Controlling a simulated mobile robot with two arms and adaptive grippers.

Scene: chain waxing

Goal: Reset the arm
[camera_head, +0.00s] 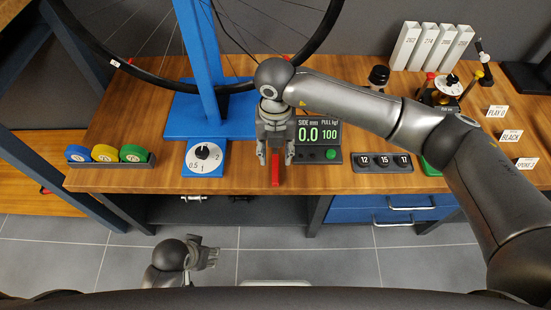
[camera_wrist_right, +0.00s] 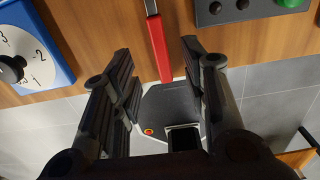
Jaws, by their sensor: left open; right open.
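My right gripper (camera_head: 276,154) is open above the front edge of the wooden bench. Its fingers stand on either side of a red-handled tool (camera_head: 275,172). The red handle also shows in the right wrist view (camera_wrist_right: 158,50), between the spread fingers with a gap on both sides. The tool's far end is hidden by the gripper in the head view. My left gripper (camera_head: 211,253) is open and empty, low in front of the bench over the grey floor.
A blue dial box (camera_head: 190,168) and a display box (camera_head: 310,165) flank the right gripper. A blue stand (camera_head: 196,60) and a wheel (camera_head: 130,70) stand behind. A roll holder (camera_head: 110,164) is at left; a numbered block (camera_head: 372,170) is at right.

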